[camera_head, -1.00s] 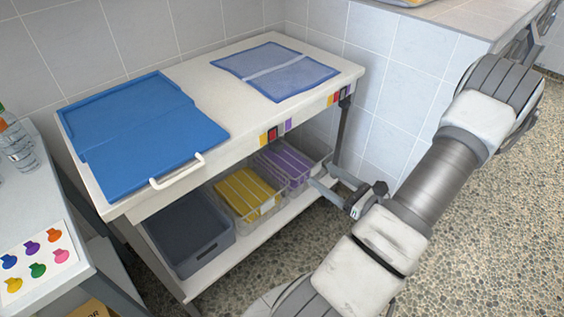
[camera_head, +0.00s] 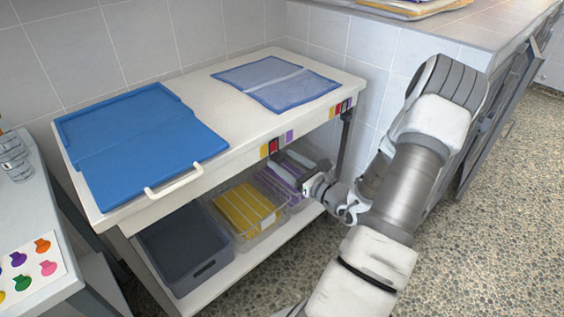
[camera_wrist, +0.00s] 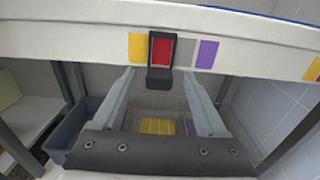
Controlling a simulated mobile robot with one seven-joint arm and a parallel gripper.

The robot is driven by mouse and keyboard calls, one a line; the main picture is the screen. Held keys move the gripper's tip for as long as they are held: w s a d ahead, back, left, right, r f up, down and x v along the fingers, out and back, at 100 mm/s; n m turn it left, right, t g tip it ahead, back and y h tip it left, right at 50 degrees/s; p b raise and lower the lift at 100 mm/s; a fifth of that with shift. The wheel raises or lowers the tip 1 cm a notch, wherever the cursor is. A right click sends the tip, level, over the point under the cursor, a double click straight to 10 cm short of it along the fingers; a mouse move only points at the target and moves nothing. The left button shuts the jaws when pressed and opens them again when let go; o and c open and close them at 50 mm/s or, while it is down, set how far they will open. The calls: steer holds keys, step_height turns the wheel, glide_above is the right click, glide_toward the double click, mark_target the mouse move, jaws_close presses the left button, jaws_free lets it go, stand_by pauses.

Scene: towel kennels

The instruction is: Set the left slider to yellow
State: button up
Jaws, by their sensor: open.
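The left slider (camera_wrist: 159,78) is a dark frame with a tab below, on the front edge of the white table. In the wrist view its frame surrounds the red patch (camera_wrist: 160,52). The yellow patch (camera_wrist: 137,47) is just left of it, and a grey patch (camera_wrist: 187,52) and a purple patch (camera_wrist: 207,53) are to its right. In the head view the left slider (camera_head: 273,147) shows small. My gripper (camera_wrist: 158,84) is open, with its fingers to either side of the slider's tab; I cannot tell whether they touch it. It also shows in the head view (camera_head: 287,160).
A second colour strip (camera_head: 341,107) is farther right on the edge. A dark bin (camera_head: 186,251) and a basket of yellow towels (camera_head: 243,208) stand on the lower shelf.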

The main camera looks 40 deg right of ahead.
steer(key=shift+w, duration=0.8)
jaws_close()
stand_by(0.9)
